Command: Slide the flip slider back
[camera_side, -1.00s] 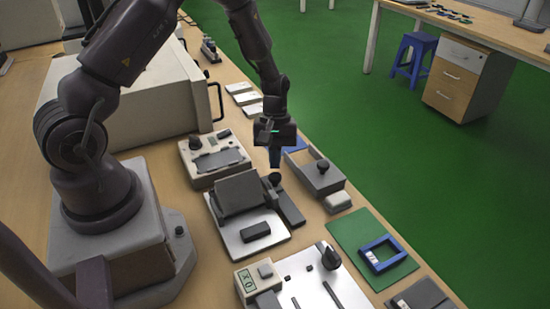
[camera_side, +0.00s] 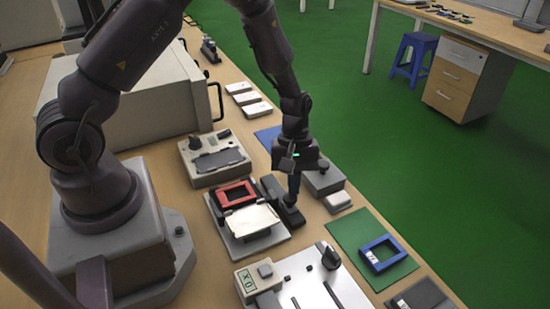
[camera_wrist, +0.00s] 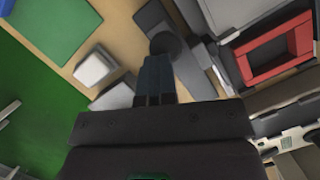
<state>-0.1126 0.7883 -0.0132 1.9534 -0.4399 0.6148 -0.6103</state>
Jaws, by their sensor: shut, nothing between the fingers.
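The flip slider is a dark rail (camera_side: 269,186) with a dark block and round knob (camera_side: 289,201) on the right side of a flip device (camera_side: 262,245). The device's lid lies over toward the front, with its pale face (camera_side: 252,221) up and a red frame (camera_side: 222,196) exposed behind it. My gripper (camera_side: 293,188) is shut and empty, pointing down at the knob. In the wrist view the shut fingertips (camera_wrist: 156,62) are right at the grey knob (camera_wrist: 165,42); whether they touch it is unclear. The red frame (camera_wrist: 297,40) shows at the right.
A grey box (camera_side: 322,180) and a small white block (camera_side: 338,201) stand close to the right of my gripper. A device with a dark screen (camera_side: 217,161) is behind. A metal panel with a black knob (camera_side: 331,257) is in front. A blue frame (camera_side: 364,255) lies on a green mat (camera_side: 346,233).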

